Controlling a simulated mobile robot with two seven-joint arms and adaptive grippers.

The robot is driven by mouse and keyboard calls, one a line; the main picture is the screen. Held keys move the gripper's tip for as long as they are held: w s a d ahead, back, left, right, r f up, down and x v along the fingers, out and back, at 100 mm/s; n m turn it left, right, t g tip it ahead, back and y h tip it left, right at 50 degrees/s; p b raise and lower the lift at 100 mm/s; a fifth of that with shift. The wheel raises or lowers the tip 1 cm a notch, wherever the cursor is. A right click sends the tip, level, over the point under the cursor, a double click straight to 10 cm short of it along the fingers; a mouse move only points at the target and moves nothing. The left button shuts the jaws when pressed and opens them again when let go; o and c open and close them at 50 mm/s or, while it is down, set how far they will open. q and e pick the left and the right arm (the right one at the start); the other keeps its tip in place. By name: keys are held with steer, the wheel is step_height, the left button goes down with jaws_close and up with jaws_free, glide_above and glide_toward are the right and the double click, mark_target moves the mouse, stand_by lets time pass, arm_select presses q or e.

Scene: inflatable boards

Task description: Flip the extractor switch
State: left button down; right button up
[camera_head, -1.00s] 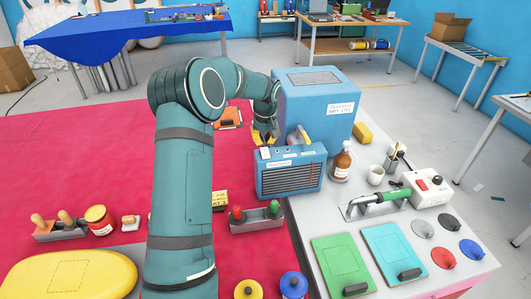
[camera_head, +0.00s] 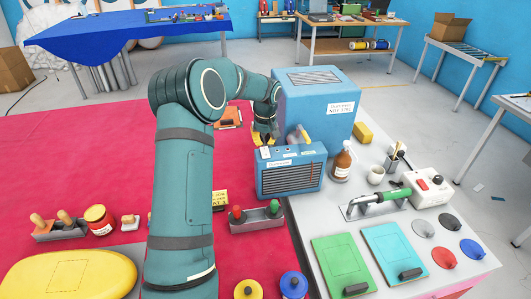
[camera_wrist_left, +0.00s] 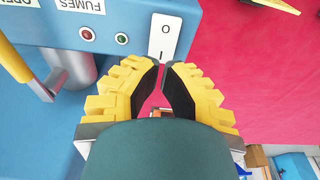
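The extractor is a blue box with a dark grille (camera_head: 288,178) at the table edge in the head view. In the left wrist view its top panel (camera_wrist_left: 130,20) shows red and green round buttons or lamps and a white rocker switch (camera_wrist_left: 165,38) marked O and I. My left gripper (camera_wrist_left: 161,68) has yellow fingers with black pads. Its tips are just below the switch in that view, a narrow gap between them, nothing held. I cannot tell whether they touch the switch. In the head view the left gripper (camera_head: 263,139) is behind the extractor's top edge. My right gripper is not in view.
A yellow lever (camera_wrist_left: 38,88) on a metal pipe stands beside the panel. A large blue machine (camera_head: 318,108) is behind the extractor. A brown bottle (camera_head: 342,163) is right of it. Red and green knobs (camera_head: 257,216) are in front.

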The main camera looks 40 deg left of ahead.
mark_target(264, 149)
arm_select(q)
steer(key=shift+f+b, duration=0.95)
steer(key=shift+f, duration=0.5)
stand_by(0.6)
steer(key=shift+r, duration=0.1)
steer(key=shift+r+p, duration=2.35)
steer(key=shift+r, duration=1.1)
